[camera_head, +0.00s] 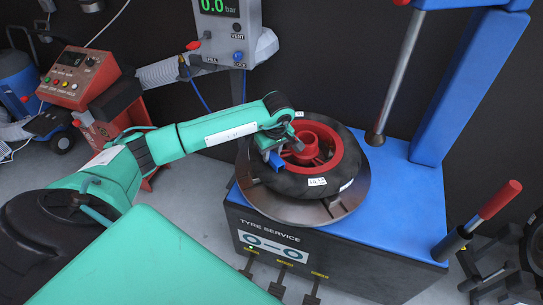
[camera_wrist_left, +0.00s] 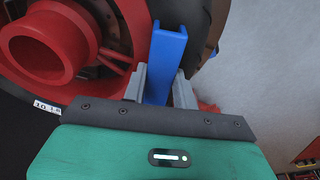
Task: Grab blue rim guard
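The blue rim guard (camera_head: 276,161) sits at the left edge of the red wheel rim (camera_head: 325,150), by the black tyre (camera_head: 290,184). In the left wrist view the guard (camera_wrist_left: 167,50) is an upright blue channel between the two grey fingers. My left gripper (camera_wrist_left: 160,82) has its fingers on either side of the guard, very close to it; contact is hard to judge. In the head view the left gripper (camera_head: 279,143) reaches down over the rim's left side, its fingers mostly hidden by the wrist. My right gripper is not in view.
The wheel lies on the round turntable (camera_head: 303,212) of a blue tyre machine (camera_head: 400,205). A blue post (camera_head: 470,85) and metal rod (camera_head: 396,75) rise at the right. A grey inflator box (camera_head: 228,35) hangs behind. A red control box (camera_head: 80,77) stands left.

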